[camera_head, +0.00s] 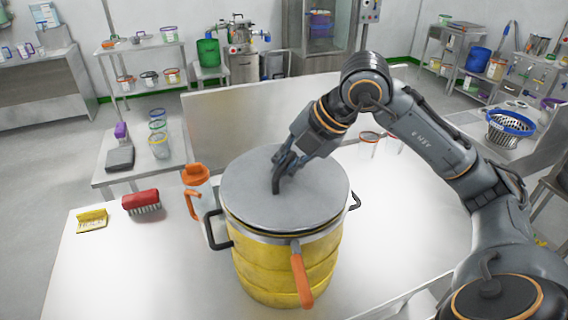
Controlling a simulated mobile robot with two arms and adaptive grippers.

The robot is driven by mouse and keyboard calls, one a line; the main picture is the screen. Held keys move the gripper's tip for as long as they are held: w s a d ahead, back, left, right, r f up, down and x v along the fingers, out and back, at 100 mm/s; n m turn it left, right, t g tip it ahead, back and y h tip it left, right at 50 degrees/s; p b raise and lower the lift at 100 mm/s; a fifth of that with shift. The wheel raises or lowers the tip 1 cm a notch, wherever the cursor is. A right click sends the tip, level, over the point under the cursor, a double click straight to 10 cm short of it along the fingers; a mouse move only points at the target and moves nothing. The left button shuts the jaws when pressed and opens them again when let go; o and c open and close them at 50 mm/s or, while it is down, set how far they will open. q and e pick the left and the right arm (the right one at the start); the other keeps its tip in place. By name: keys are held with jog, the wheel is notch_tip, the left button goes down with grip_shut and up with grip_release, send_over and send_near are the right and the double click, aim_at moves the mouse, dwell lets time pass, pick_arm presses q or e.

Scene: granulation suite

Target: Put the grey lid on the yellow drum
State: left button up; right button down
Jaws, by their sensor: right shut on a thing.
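The yellow drum (285,275) stands upright on the steel table, with a black handle on each side and an orange lever (301,277) at its front. The round grey lid (310,204) is over the drum's top and covers its opening. The lid looks nearly level; I cannot tell whether it rests fully on the rim. My right gripper (284,174) is above the lid's middle, shut on the lid's dark handle. The fingertips are partly hidden against the dark handle. My left gripper is not in view.
A raised metal panel (260,108) stands behind. The table's right part is clear.

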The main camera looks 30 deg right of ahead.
jog(key=shift+f+b, duration=0.55)
jog(key=shift+b, duration=0.1)
dwell(0.8)
jog(key=c, duration=1.3)
grip_release()
jog(key=v, duration=1.2)
jog(key=shift+f, duration=0.1)
